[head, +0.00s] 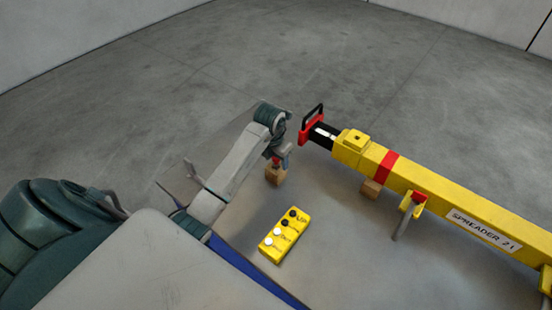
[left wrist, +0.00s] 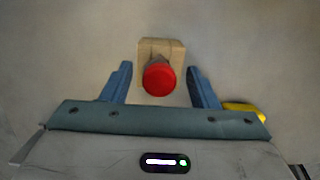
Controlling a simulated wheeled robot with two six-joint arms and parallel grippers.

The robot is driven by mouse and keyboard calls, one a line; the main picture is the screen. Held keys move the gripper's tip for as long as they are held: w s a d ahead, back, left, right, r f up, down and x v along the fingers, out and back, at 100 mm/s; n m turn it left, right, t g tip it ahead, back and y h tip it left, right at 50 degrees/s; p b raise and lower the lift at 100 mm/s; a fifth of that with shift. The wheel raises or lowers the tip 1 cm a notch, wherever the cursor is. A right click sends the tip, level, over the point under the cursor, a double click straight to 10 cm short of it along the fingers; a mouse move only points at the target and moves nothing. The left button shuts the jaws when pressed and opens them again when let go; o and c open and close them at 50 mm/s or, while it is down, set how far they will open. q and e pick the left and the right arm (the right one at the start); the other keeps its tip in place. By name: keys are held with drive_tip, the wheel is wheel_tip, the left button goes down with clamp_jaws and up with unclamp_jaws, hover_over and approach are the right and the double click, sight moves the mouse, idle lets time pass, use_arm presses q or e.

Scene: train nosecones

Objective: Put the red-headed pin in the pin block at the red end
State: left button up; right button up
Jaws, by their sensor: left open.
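The red-headed pin (left wrist: 160,79) stands in a small wooden block (head: 276,176) on the table. In the left wrist view its round red head lies between my two blue fingers, with a gap on each side. My left gripper (head: 281,155) is open and points down over the pin, apart from it as far as I can see. In the head view the gripper partly hides the pin (head: 276,163). The yellow pin block (head: 354,141), with a dark hole in its top, sits on the yellow spreader beam near its red end (head: 311,128). My right gripper is out of view.
A yellow control box (head: 284,235) with black and white buttons lies on the table in front of the wooden block. The yellow beam (head: 440,200) runs to the right, with another wooden block (head: 371,189) and a grey pin hanging at its near side (head: 403,225).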

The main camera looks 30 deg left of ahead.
sight(273, 166)
use_arm(q)
drive_tip(key=shift+r, duration=0.6)
drive_tip(key=r, duration=0.1)
drive_tip(key=r+b, duration=0.1)
drive_tip(key=r, duration=0.1)
drive_tip(key=r+b, duration=0.1)
drive_tip(key=r, duration=0.1)
drive_tip(key=shift+s+a, duration=0.1)
drive_tip(key=shift+s, duration=0.3)
wheel_tip(273, 166, up, 6)
drive_tip(key=s+p, duration=0.1)
drive_tip(key=p, duration=0.2)
drive_tip(key=shift+r, duration=0.2)
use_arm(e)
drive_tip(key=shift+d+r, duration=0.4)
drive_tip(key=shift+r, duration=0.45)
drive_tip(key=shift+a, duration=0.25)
use_arm(q)
drive_tip(key=shift+f, duration=0.1)
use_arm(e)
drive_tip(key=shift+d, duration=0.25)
